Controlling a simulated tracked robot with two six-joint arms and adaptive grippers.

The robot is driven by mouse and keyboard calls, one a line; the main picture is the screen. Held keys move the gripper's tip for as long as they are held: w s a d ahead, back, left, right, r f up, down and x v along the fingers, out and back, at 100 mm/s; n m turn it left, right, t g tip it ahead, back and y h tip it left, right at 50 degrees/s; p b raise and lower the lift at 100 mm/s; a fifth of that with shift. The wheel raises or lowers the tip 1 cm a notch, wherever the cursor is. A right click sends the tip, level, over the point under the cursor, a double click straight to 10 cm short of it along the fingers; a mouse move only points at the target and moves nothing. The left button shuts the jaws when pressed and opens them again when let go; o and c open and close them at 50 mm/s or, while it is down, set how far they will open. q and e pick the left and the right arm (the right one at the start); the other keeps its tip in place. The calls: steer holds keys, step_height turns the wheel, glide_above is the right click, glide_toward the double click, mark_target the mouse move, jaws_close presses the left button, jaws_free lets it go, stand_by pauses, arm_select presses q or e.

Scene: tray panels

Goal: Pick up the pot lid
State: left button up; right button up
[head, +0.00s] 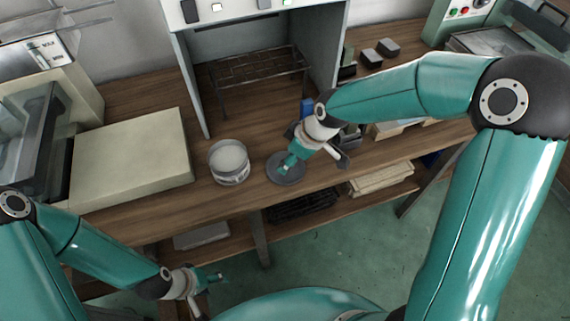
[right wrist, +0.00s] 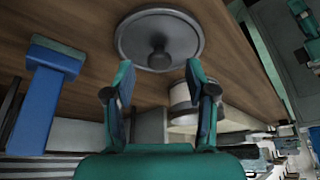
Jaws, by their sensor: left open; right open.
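The pot lid (head: 284,168) is a round grey disc lying flat on the wooden bench, right of a pale metal pot (head: 229,163). In the right wrist view the lid (right wrist: 135,42) shows at the top, with its dark round knob facing the camera. My right gripper (head: 290,162) is over the lid in the head view and hides part of it. In the right wrist view its open fingers (right wrist: 160,80) point toward the lid, with the knob between their lines and nothing held. My left gripper (head: 212,278) is open and empty, low in front of the bench.
A blue-handled tool (right wrist: 35,100) lies near the lid. A white round object (right wrist: 182,94) is by one finger in the wrist view. A beige box (head: 130,160) sits at left; a cabinet with a wire rack (head: 255,70) stands behind. Bench front edge is close to the lid.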

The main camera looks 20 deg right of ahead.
steer(key=shift+x, duration=1.05)
steer(key=c, duration=0.9)
